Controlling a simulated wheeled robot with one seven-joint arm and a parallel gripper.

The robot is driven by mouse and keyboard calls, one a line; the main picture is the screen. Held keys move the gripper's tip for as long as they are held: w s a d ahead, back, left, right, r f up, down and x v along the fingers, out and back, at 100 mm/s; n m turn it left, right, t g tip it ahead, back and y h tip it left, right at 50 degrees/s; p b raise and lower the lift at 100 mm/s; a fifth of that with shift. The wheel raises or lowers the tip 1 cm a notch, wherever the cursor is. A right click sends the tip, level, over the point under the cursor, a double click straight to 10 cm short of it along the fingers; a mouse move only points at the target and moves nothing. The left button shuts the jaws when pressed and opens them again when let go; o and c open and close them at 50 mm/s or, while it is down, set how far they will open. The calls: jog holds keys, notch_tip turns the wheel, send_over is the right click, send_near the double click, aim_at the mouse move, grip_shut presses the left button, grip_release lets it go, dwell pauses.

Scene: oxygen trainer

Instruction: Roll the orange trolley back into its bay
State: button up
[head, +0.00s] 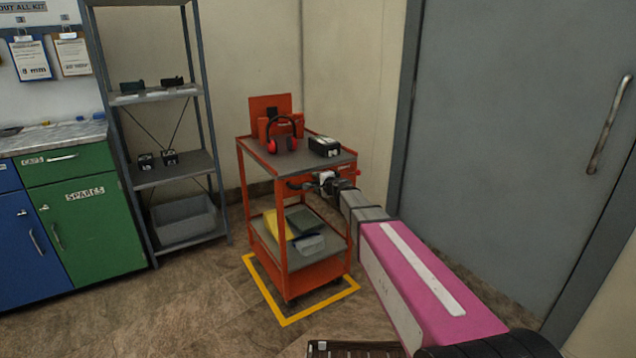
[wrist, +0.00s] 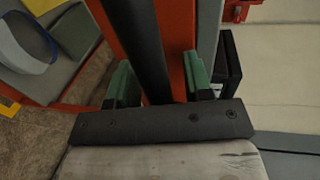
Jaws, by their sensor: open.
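The orange trolley (head: 316,276) stands upright in the head view. Its visible wheels are within the yellow floor outline of the bay (head: 320,308), whose far side is hidden behind it. My gripper (head: 328,182) is at the trolley's upper front edge, by its handle. In the wrist view my gripper (wrist: 160,78) is open, with green-padded fingers on either side of a dark bar (wrist: 143,40), which looks like the handle. A gap shows beside the right finger. The orange trolley body (wrist: 181,25) lies behind the bar.
A metal shelf rack (head: 177,182) is left, a grey door (head: 510,130) right. Floor is clear front left.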

grip_shut()
jog(key=shift+w, duration=0.1)
